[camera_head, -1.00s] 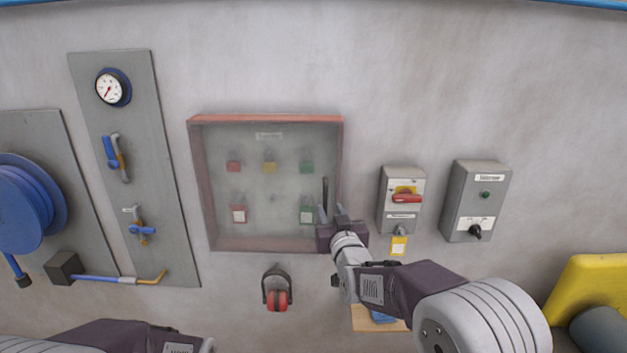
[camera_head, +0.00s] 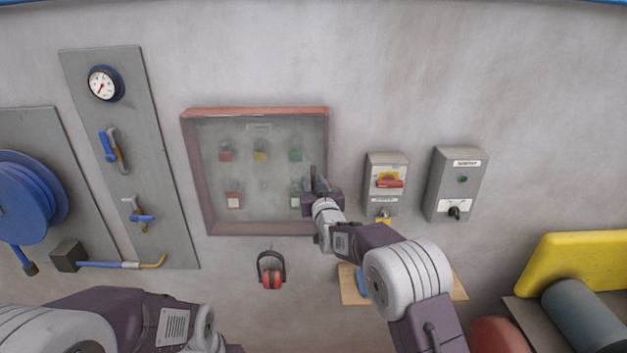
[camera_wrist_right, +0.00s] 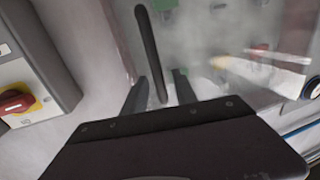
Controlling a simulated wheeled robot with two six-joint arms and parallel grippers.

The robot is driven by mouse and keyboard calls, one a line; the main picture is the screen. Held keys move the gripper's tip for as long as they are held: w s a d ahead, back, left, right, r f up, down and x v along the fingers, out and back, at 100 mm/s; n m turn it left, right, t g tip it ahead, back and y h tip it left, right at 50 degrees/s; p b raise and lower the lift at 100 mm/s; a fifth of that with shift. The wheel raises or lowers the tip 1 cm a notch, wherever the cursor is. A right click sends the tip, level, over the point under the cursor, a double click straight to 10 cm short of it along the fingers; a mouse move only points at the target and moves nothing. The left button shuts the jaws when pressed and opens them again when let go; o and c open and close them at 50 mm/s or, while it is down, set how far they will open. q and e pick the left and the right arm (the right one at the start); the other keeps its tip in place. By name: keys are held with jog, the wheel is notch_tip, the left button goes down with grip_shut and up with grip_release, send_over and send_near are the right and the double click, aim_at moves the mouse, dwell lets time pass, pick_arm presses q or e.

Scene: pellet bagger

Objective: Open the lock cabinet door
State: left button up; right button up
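The lock cabinet (camera_head: 190,180) hangs on the wall, a red-framed box with a clear door that looks closed. Several coloured padlocks show behind the door. A dark vertical bar handle (camera_wrist_right: 150,50) stands on the door's right side; it also shows in the head view (camera_head: 313,178). My right gripper (camera_head: 313,186) is at this handle. In the right wrist view its two fingers (camera_wrist_right: 157,92) are apart, with the handle's lower end between them; I see no clear contact. My left arm shows at the lower left, but its gripper is out of view.
Right of the cabinet are a switch box with a red handle (camera_head: 389,182) and a grey control box (camera_head: 456,185). Red ear muffs (camera_head: 271,272) hang below. A valve panel (camera_head: 125,75) and blue hose reel (camera_head: 25,200) are at left.

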jog(key=shift+w+a+f, duration=0.1)
jog(key=shift+w, duration=0.1)
grip_shut()
dwell(1.1)
